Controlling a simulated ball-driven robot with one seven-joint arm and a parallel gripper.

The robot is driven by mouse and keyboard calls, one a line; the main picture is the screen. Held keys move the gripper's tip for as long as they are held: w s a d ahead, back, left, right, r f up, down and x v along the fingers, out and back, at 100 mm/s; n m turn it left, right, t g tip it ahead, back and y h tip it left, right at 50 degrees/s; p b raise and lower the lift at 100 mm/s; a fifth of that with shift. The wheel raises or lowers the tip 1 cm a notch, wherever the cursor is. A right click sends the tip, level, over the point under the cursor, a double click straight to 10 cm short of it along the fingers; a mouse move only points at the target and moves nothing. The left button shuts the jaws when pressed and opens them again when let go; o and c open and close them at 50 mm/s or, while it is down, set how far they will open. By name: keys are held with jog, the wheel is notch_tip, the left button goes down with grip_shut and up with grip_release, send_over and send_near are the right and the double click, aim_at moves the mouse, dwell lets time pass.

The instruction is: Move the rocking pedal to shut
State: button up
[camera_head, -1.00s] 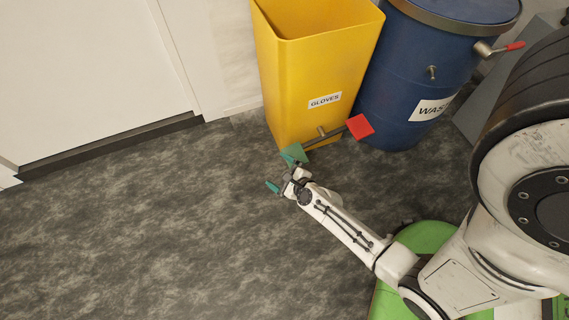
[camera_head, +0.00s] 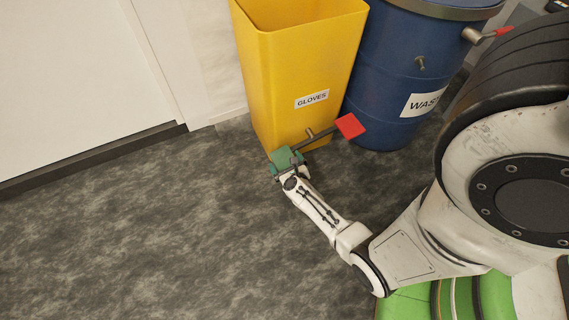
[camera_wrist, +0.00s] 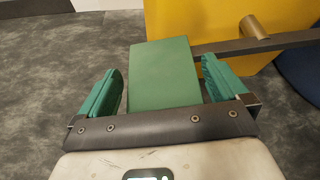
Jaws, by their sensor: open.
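The rocking pedal is a dark bar (camera_head: 328,139) on a short pivot stub (camera_head: 311,134) low on the front of the yellow bin (camera_head: 300,55). A red pad (camera_head: 350,126) is at its right end and a green pad (camera_head: 284,157) at its left end. The bar slants in the head view, red end higher in the picture. My gripper (camera_head: 288,170) is at the green end. In the wrist view, the green pad (camera_wrist: 164,72) lies between the two open teal fingers of my gripper (camera_wrist: 162,70), with a small gap on each side. Whether they touch underneath is hidden.
The yellow bin bears a GLOVES label (camera_head: 312,99). A white door or panel (camera_head: 70,75) is at the left. The grey floor (camera_head: 150,240) in front is clear.

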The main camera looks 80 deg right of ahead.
jog(key=shift+x, duration=0.85)
